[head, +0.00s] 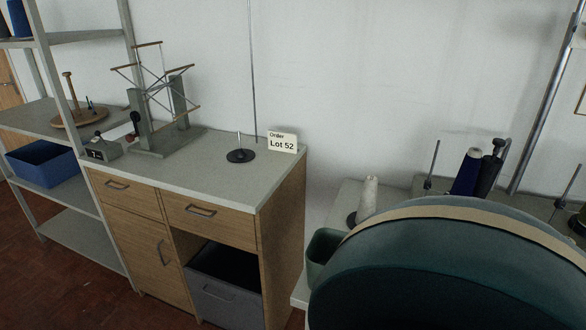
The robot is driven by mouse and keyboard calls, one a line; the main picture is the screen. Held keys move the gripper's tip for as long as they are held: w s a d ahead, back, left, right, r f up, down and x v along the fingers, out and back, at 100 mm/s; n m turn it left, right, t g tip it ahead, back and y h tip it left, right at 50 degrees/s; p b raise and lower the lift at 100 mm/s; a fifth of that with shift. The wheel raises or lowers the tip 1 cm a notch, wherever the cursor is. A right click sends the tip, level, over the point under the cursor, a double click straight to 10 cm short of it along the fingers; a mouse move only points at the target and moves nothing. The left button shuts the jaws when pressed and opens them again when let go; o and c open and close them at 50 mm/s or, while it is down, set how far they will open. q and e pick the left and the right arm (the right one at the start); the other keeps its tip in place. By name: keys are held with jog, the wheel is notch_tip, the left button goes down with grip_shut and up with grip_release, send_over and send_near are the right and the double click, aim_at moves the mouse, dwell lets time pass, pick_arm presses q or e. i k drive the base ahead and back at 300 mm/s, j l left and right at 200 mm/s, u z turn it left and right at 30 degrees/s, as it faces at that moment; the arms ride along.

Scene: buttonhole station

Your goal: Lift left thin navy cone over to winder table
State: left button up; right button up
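A navy cone (467,173) stands at the right, on the surface behind a large green shape that hides its base. A darker, near-black cone-like thing (489,172) is right beside it. Blue cones (19,18) also show on the top shelf at the far left, partly cut off by the frame. The winder table (222,192) is a pale-topped wooden cabinet left of centre. It bears a winding frame (162,100) and a small black spindle base (241,156) with an upright pin, which is empty. Neither gripper is in view.
A sign reading "Order Lot 52" (282,142) stands at the winder table's back right corner. A white cone (368,197) stands on the right-hand surface. A large dark green rounded shape with a tan band (450,270) fills the lower right. The winder table's front right top is clear.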

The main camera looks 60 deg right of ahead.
aim_at(367, 206)
jog(key=i+j+z, duration=0.1)
jog(key=i+z, duration=0.15)
jog(key=i, duration=0.15)
jog(key=i+j+z, duration=0.2)
jog(key=i, duration=0.15)
jog(key=i+j+z, duration=0.25)
jog(key=i+z, duration=0.15)
jog(key=z, duration=0.25)
jog(key=i+j+z, duration=0.1)
jog(key=z, duration=0.3)
jog(key=i+j+z, duration=0.1)
jog(key=z, duration=0.3)
jog(key=i+j+z, duration=0.1)
jog(key=z, duration=0.35)
jog(key=j+z, duration=0.1)
jog(key=z, duration=0.3)
jog(key=i+j+z, duration=0.1)
jog(key=z, duration=0.3)
jog(key=j+z, duration=0.15)
jog(key=z, duration=0.25)
jog(key=j+z, duration=0.15)
jog(key=z, duration=0.25)
jog(key=i, duration=0.05)
